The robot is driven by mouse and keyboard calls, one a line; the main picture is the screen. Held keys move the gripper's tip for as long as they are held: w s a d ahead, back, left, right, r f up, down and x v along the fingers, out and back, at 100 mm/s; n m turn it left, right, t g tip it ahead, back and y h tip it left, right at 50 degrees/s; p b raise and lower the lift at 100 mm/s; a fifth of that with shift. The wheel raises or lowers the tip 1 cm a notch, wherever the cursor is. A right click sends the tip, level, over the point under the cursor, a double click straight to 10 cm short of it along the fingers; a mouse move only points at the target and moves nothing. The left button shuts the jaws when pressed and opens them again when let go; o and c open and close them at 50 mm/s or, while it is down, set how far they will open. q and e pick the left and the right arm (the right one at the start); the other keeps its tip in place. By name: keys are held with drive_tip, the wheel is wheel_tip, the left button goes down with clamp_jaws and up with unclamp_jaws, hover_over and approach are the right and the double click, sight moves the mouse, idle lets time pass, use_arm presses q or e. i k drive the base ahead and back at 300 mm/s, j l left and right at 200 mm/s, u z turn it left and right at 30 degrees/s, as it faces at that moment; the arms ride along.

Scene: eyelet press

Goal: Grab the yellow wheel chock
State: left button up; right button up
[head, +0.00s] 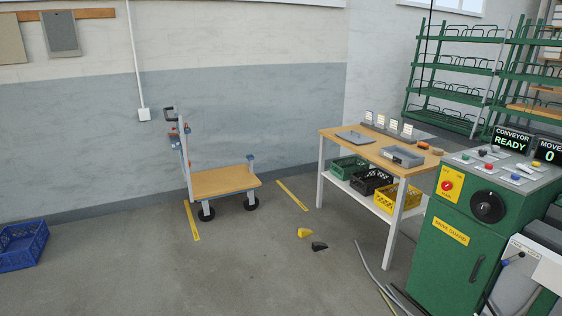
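The yellow wheel chock (304,233) is a small wedge lying on the grey concrete floor, right of the image centre. A black wedge of similar size (319,246) lies just in front of it to the right, close beside it. Neither of my grippers shows in the head view, so I cannot tell their state or where they are relative to the chock.
A wooden-topped cart (224,182) stands by the wall between yellow floor lines. A workbench (365,148) with crates on its lower shelf and a green machine (455,235) stand at right. A grey cable (369,268) lies near them. A blue crate (22,245) sits far left.

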sight(302, 233)
drive_tip(key=i, duration=2.55)
